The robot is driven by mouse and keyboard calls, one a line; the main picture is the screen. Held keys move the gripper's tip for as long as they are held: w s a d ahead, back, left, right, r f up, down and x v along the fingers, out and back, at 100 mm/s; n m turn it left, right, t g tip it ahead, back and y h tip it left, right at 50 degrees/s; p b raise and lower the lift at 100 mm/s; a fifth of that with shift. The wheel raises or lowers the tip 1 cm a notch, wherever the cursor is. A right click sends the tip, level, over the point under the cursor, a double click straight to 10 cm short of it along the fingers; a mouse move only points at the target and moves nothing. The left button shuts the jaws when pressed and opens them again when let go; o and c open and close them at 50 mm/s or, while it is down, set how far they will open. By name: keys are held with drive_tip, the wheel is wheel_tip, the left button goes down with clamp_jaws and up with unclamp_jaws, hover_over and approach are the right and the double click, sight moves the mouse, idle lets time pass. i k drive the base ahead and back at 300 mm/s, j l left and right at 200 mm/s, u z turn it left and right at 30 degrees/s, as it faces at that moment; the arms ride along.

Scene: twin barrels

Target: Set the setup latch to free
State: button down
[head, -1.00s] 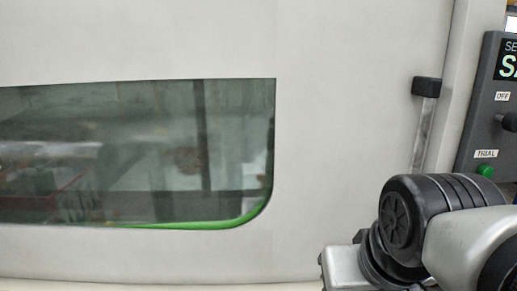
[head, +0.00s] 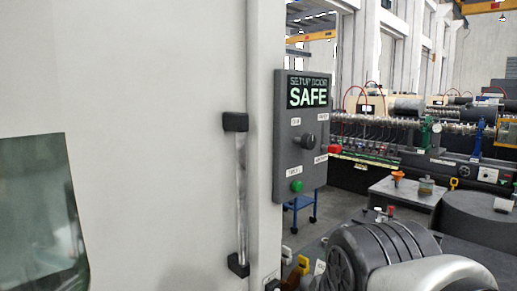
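A grey control panel (head: 284,165) is mounted beside the machine's pale door (head: 160,110). Its display (head: 308,91) reads "SETUP DOOR SAFE". Below the display is a dark round knob (head: 308,140) among small white labels, too small to read surely. A green button (head: 296,186) sits lower on the panel, and a red button (head: 334,150) sticks out at its right edge. I cannot tell which part is the setup latch or how it is set. My arm's dark and pale links fill the lower right; my gripper does not show.
A vertical metal door handle (head: 242,195) with black ends stands left of the panel. A yellow part (head: 303,264) shows low by the door edge, near my arm. A grey table (head: 405,192) and a large machine stand behind at right.

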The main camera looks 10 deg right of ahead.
sight(334, 149)
drive_tip(key=z, duration=0.65)
drive_tip(key=i+l+z, duration=0.1)
drive_tip(key=i+z, duration=0.55)
drive_tip(key=k+l, duration=0.05)
drive_tip(key=k, duration=0.05)
